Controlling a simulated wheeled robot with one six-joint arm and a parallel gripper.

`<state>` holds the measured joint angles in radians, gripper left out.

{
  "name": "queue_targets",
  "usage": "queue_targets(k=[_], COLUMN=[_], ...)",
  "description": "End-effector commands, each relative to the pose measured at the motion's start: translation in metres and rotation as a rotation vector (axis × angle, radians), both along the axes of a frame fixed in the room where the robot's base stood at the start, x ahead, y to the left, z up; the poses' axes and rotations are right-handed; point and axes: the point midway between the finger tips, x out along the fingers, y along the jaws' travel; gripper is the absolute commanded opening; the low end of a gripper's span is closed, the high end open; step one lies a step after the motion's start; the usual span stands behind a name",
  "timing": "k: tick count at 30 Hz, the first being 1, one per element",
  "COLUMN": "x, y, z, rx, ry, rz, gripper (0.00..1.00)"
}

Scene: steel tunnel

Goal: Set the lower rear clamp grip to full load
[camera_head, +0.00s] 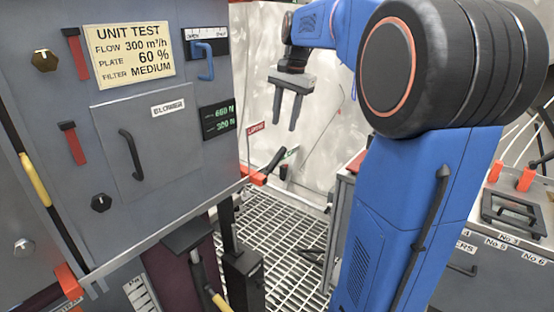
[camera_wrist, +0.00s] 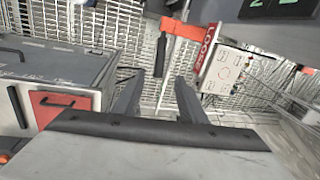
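A lever with a red-orange bracket (camera_head: 254,177) and a black grip (camera_head: 273,158) juts from the lower rear corner of the grey test unit; I take it for the lower rear clamp. In the wrist view, its red-orange arm (camera_wrist: 182,28) and black grip (camera_wrist: 161,55) show ahead of my fingers, with a red tag (camera_wrist: 207,45) reading "LOOSE" beside it. My gripper (camera_head: 284,122) is open and empty, pointing down above the grip in the head view. In the wrist view, my gripper (camera_wrist: 160,82) has its fingers apart, with the grip beyond the gap, not between them.
The unit's front carries a "UNIT TEST" card (camera_head: 130,52), a blue handle (camera_head: 205,60), a green readout (camera_head: 218,118) and a blower door (camera_head: 160,140). A cabinet with a red panel (camera_wrist: 68,105) stands left in the wrist view. Grating (camera_head: 290,250) covers the floor.

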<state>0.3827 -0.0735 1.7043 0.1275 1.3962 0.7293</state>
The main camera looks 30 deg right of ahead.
Motion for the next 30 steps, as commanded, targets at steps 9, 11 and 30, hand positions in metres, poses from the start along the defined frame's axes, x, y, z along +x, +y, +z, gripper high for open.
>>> queue_targets(k=[9, 11, 30], x=[0.008, 0.009, 0.023], y=[0.005, 0.006, 0.011], z=[-0.056, -0.067, -0.147], rx=[0.001, 0.001, 0.0], ry=[0.003, 0.004, 0.0], rz=[0.002, 0.002, 0.002], gripper=[0.38, 0.38, 0.38])
